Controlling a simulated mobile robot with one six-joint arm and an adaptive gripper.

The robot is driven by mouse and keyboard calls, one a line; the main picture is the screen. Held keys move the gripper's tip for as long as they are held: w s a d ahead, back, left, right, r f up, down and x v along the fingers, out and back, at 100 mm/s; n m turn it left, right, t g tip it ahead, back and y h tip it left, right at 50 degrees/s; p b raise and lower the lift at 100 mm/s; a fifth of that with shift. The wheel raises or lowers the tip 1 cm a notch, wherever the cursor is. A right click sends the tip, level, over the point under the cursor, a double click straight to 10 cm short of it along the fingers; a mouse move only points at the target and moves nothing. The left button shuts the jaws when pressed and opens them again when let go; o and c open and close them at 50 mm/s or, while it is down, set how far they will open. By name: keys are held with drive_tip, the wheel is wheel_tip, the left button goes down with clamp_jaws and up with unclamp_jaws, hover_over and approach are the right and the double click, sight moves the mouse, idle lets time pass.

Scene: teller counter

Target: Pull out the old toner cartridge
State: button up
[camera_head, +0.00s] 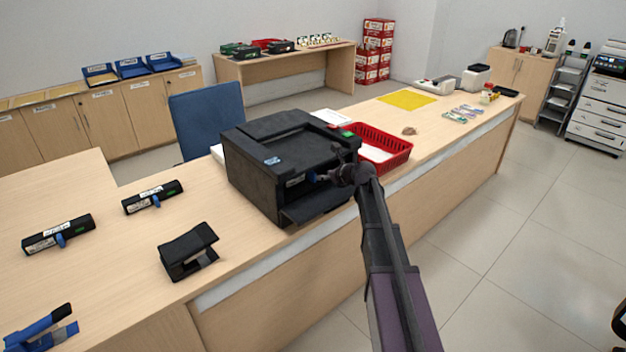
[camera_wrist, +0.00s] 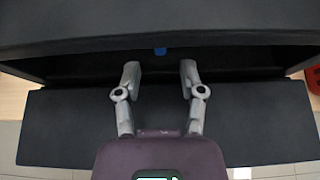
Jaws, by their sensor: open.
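A black printer (camera_head: 262,158) stands on the counter with its front flap (camera_head: 318,203) folded down. Inside its dark opening a small blue tab (camera_wrist: 160,51) shows in the wrist view, likely on the old toner cartridge; the cartridge body is lost in shadow. A bit of blue also shows at the opening in the head view. My gripper (camera_wrist: 160,75) is open, above the flap, with its fingertips at the mouth of the opening. The blue tab lies ahead, between the two fingers. The fingers appear empty. In the head view my gripper (camera_head: 325,177) is partly hidden by its own wrist.
A red basket (camera_head: 398,150) stands close to the printer's right.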

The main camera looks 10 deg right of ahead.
sight(316, 175)
drive_tip(key=shift+b+x, duration=1.45)
drive_tip(key=shift+x, duration=1.9)
clamp_jaws()
drive_tip(key=shift+r+p, duration=0.3)
